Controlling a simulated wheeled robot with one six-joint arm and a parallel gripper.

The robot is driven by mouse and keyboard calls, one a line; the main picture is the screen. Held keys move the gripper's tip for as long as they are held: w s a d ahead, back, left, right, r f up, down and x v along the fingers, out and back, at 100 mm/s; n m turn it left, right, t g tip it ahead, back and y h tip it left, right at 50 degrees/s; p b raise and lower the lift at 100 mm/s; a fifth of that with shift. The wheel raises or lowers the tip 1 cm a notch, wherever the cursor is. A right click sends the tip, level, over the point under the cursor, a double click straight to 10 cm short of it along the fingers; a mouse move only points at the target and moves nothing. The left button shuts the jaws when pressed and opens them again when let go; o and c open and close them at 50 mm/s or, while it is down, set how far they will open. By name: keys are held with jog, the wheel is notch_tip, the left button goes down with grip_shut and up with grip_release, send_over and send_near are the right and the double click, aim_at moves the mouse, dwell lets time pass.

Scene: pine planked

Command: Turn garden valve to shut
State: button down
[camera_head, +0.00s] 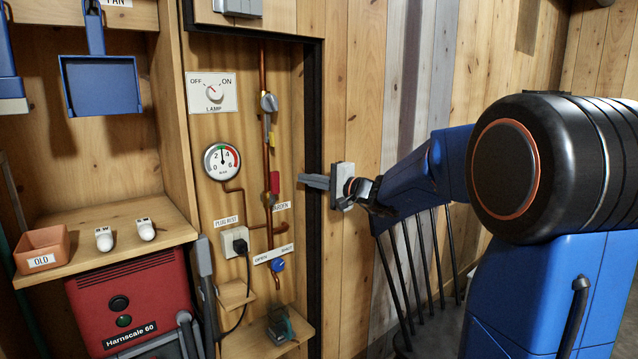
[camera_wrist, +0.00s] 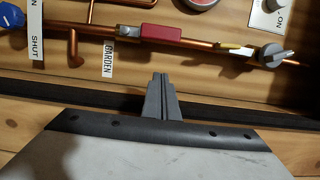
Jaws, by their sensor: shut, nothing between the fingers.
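A red lever handle (camera_head: 274,184) lies along the upright copper pipe, just above the GARDEN label (camera_head: 281,207). It also shows in the wrist view (camera_wrist: 175,33). A blue knob (camera_head: 277,265) sits lower on the pipe by a plate marked OPEN and SHUT (camera_head: 273,254); the wrist view shows the knob (camera_wrist: 12,15) at its corner. The frames do not settle which handle is the garden valve. My gripper (camera_head: 302,181) is shut and empty, right of the red lever and apart from it. Its closed fingers (camera_wrist: 159,78) point toward the pipe.
The dark upright edge (camera_head: 313,130) of the recess is close to my fingers. A gauge (camera_head: 222,161), a lamp switch (camera_head: 213,93), a grey knob (camera_head: 268,102) and a socket with a black plug (camera_head: 240,244) surround the pipe. A small shelf (camera_head: 270,340) is below.

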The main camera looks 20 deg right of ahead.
aim_at(274, 189)
jog(key=shift+w+a, duration=0.25)
jog(key=shift+a, duration=1.05)
jog(key=shift+w+a, duration=0.2)
jog(key=shift+a, duration=1.1)
